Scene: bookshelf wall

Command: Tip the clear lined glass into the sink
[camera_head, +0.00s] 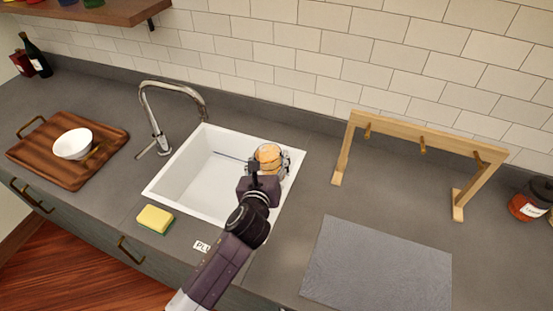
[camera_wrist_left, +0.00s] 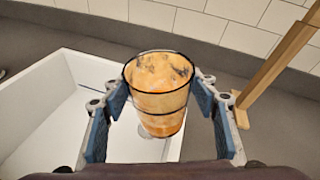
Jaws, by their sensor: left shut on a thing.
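The clear lined glass (camera_wrist_left: 158,95) has dark rim lines and orange-tan contents; in the head view the glass (camera_head: 268,157) is over the right part of the white sink (camera_head: 190,185). My left gripper (camera_head: 266,170) is shut on the glass. In the left wrist view the blue pads of my left gripper (camera_wrist_left: 165,108) flank the glass on both sides. The glass looks about upright, and its contents show inside it. The sink (camera_wrist_left: 60,110) shows below and to the left in the wrist view. My right gripper is not in view.
A chrome faucet (camera_head: 157,120) stands at the sink's back left. A yellow-green sponge (camera_head: 155,219) lies in front. A wooden tray (camera_head: 105,150) with a white bowl (camera_head: 72,143) is at left. A wooden peg rack (camera_head: 425,133) and grey mat (camera_head: 375,270) are at right.

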